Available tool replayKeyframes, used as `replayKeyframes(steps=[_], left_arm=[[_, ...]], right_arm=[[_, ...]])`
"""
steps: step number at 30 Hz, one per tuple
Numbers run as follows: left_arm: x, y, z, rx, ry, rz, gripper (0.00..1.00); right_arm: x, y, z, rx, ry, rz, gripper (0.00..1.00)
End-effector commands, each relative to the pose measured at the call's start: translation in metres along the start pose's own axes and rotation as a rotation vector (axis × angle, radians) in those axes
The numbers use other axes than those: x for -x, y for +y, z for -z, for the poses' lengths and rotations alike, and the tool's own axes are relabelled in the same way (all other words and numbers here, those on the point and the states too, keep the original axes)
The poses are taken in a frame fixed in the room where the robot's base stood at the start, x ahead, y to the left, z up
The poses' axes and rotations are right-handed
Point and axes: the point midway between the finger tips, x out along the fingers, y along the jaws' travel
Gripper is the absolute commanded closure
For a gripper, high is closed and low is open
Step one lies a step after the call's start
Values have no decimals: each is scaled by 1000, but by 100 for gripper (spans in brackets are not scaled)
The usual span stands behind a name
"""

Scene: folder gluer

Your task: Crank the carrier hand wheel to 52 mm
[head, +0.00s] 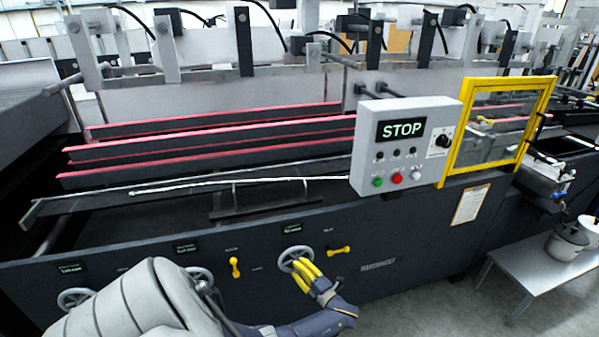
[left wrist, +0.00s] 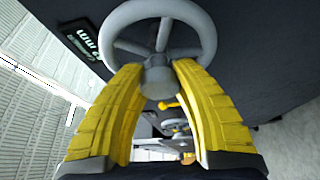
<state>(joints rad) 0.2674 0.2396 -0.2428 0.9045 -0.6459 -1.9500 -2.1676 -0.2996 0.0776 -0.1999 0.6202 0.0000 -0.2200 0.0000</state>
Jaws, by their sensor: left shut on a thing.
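A grey spoked hand wheel (head: 289,254) sits on the dark front panel of the machine, low in the middle of the head view. My left gripper (head: 302,267) reaches it from below, its yellow fingers at the wheel. In the left wrist view the fingers (left wrist: 157,72) close on either side of the hub of the hand wheel (left wrist: 205,30). A small display (head: 292,228) is above the wheel; it shows sideways in the left wrist view (left wrist: 84,40), with "mm" legible but the full number unclear. My right gripper is not in view.
Two more hand wheels (head: 76,299) (head: 203,275) are to the left, partly hidden by my arm. Yellow levers (head: 235,267) (head: 339,251) flank the gripped wheel. A control box (head: 404,147) reads STOP. A side table (head: 545,275) with a pot stands at right.

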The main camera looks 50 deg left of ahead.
Motion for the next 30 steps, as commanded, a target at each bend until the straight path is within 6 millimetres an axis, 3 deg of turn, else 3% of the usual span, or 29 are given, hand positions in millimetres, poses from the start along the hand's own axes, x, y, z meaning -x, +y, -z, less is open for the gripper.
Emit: replayKeyframes(steps=[7,8,15,24,30], left_arm=[[4,-6,6,-14,3,4,100],[4,-6,5,-14,3,4,68],[2,-4,3,-7,2,2,40],[2,-2,2,-3,1,1,40],[22,-2,2,-3,0,2,40]], right_arm=[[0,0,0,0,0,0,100],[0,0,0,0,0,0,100],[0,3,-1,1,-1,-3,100],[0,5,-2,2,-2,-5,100],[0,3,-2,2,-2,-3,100]])
